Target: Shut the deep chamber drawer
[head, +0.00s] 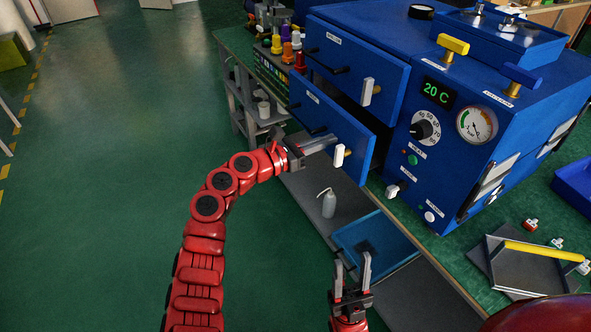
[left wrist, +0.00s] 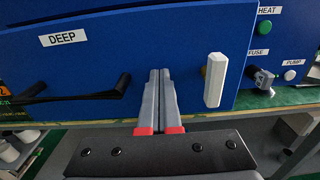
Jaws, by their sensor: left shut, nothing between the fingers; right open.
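The deep chamber drawer (head: 350,150) is the lower blue drawer of the press and stands pulled out. Its front, with the label DEEP (left wrist: 63,39), fills the left wrist view. It has a black bar handle (left wrist: 75,92) and a white upright latch (left wrist: 215,80). My left gripper (head: 333,141) is shut and empty, its fingertips at the drawer front between handle and latch; they show in the left wrist view (left wrist: 160,72). I cannot tell whether they touch it. My right gripper (head: 353,262) is open and empty, low in front of the bench.
An upper drawer (head: 358,68) also stands out above the deep one. The control panel (head: 432,140) is to the right. The floor at left is clear.

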